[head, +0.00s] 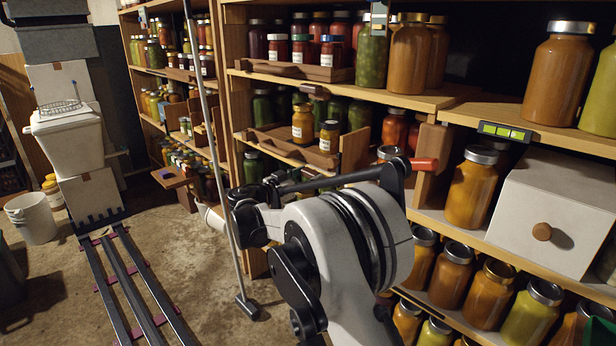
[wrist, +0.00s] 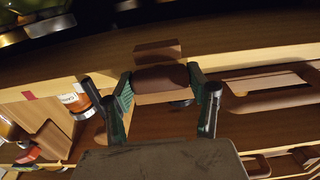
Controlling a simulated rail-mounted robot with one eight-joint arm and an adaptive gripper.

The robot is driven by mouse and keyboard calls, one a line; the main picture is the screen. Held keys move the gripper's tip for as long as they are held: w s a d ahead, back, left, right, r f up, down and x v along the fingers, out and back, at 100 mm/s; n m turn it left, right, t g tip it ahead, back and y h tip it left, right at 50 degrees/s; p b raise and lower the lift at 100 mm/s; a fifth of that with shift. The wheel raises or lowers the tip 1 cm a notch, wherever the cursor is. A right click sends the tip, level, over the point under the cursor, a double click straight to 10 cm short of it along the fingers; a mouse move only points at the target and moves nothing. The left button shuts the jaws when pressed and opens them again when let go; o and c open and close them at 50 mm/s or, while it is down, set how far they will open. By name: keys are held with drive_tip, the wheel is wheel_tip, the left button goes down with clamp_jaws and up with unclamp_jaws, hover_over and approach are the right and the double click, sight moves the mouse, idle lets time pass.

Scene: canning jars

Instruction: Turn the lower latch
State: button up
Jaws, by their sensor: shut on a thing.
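The lower latch seems to be the brown wooden block (wrist: 160,79) in the wrist view, lying against the wooden shelf edge. My gripper (wrist: 159,84) is shut on it, with one green finger pad against each end. A second brown block (wrist: 157,49) shows just behind it, partly hidden. In the head view my arm covers the place where my gripper works, so the held latch cannot be made out there. Another brown latch-like piece (head: 315,90) sits on the shelf edge higher up in the head view.
A wooden tray (head: 325,158) with labelled jars stands on the shelf close to my arm. A larger jar (head: 471,190) and a white drawer box (head: 556,212) stand on the right. A leaning pole (head: 213,150) rises left of my arm.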

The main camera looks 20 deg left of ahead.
drive_tip(key=shift+n, duration=0.4)
drive_tip(key=n+p, duration=0.1)
drive_tip(key=n, duration=0.7)
drive_tip(key=shift+p, duration=0.3)
drive_tip(key=n, duration=0.5)
drive_tip(key=shift+n+p, duration=0.35)
drive_tip(key=shift+n, duration=1.65)
drive_tip(key=o, duration=1.2)
drive_tip(key=shift+c, duration=0.2)
